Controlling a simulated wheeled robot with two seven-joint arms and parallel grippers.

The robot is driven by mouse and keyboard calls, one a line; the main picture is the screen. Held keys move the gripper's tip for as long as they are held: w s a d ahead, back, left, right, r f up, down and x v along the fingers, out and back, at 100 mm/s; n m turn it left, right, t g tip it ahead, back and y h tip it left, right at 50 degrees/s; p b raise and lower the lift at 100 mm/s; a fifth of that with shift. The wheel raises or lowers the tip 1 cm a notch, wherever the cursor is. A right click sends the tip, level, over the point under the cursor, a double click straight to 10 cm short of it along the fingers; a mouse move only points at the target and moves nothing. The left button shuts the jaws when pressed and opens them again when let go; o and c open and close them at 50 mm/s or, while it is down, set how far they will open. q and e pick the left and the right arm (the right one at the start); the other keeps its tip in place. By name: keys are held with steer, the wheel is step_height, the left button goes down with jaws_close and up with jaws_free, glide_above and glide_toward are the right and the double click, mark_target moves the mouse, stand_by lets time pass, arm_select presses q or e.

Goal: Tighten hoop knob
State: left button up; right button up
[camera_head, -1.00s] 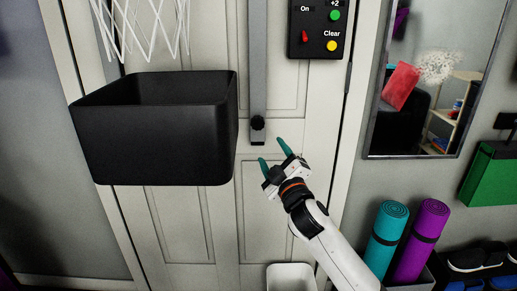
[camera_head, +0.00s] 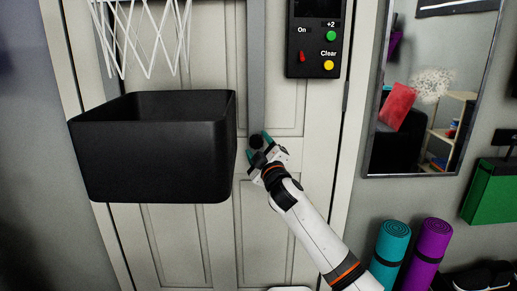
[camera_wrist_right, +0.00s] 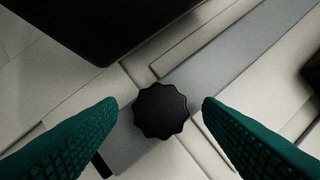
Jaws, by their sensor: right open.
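The hoop knob (camera_head: 256,142) is a black, scalloped round knob at the lower end of a grey vertical strip (camera_head: 257,75) on the white door. My right gripper (camera_head: 260,144) is at the knob in the head view, with its green fingers on either side of it. In the right wrist view the knob (camera_wrist_right: 161,111) sits centred between the two open fingertips (camera_wrist_right: 160,108), with a gap showing on each side. My left gripper is not in view.
A black open bin (camera_head: 155,150) hangs close to the left of the knob. A white net (camera_head: 145,35) is above it. A black control box (camera_head: 315,40) with coloured buttons is at upper right. A mirror (camera_head: 425,85) and rolled mats (camera_head: 425,255) are farther right.

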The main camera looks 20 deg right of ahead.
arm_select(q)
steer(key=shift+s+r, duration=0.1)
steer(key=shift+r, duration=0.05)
arm_select(e)
steer(key=shift+w, duration=0.2)
steer(key=c, duration=1)
steer(key=shift+o, duration=0.2)
steer(key=shift+f+m+b, duration=0.1)
steer(key=shift+m+b, duration=0.2)
steer(key=shift+b, duration=0.15)
steer(key=shift+m+h+b, duration=0.4)
steer(key=shift+m+b, duration=0.2)
steer(key=shift+b, duration=0.1)
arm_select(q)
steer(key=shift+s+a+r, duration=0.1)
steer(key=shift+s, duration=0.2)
arm_select(e)
steer(key=o, duration=1)
steer(key=shift+c, duration=0.2)
arm_select(q)
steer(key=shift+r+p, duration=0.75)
steer(key=shift+p, duration=0.15)
arm_select(e)
steer(key=v, duration=1.2)
